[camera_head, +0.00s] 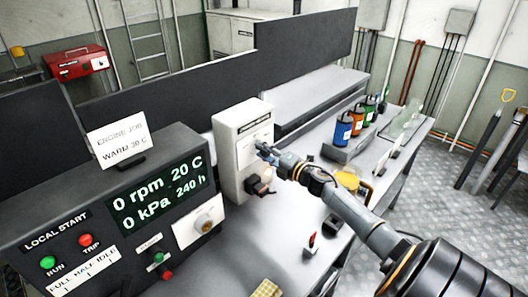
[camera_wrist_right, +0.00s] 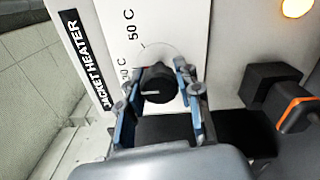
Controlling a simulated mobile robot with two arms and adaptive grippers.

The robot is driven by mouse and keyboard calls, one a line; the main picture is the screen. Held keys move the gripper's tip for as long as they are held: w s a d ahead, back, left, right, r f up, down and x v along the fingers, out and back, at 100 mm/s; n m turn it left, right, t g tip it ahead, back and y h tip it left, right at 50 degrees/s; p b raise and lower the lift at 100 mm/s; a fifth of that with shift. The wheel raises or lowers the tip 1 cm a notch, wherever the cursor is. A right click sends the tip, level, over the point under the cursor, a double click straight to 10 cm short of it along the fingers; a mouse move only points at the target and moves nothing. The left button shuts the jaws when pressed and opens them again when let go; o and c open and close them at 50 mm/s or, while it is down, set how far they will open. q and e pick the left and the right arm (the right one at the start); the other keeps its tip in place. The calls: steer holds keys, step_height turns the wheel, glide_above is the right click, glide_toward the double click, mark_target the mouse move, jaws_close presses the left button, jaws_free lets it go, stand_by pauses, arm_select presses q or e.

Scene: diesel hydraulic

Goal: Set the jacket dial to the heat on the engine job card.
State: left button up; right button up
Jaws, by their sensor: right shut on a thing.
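The engine job card (camera_head: 117,142) stands on top of the control panel at the left; it appears to read WARM 30 C. The white jacket heater box (camera_head: 236,124) stands on the bench, right of the panel. Its black dial (camera_wrist_right: 155,88) sits between the blue fingers of my right gripper (camera_wrist_right: 156,86), which is shut on it. The plate reads 50 C above the dial; another mark at its left is partly hidden. The dial's exact setting is hard to tell. In the head view my right gripper (camera_head: 268,152) reaches the box's front and hides the dial. My left gripper is out of view.
The panel display (camera_head: 160,195) reads 0 rpm, 20 C, 0 kPa, 240 h. A black and orange plug (camera_wrist_right: 288,105) sticks out of the heater box, close to my right fingers. An amber lamp (camera_wrist_right: 295,8) glows on it. Several coloured bottles (camera_head: 343,127) stand farther back.

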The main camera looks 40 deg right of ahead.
steer(key=o, duration=1.2)
steer(key=shift+s+f, duration=0.1)
steer(key=shift+s, duration=0.15)
steer(key=s, duration=0.7)
steer(key=s+d, duration=0.1)
steer(key=s, duration=0.3)
steer(key=shift+s, duration=0.25)
steer(key=shift+d, duration=0.1)
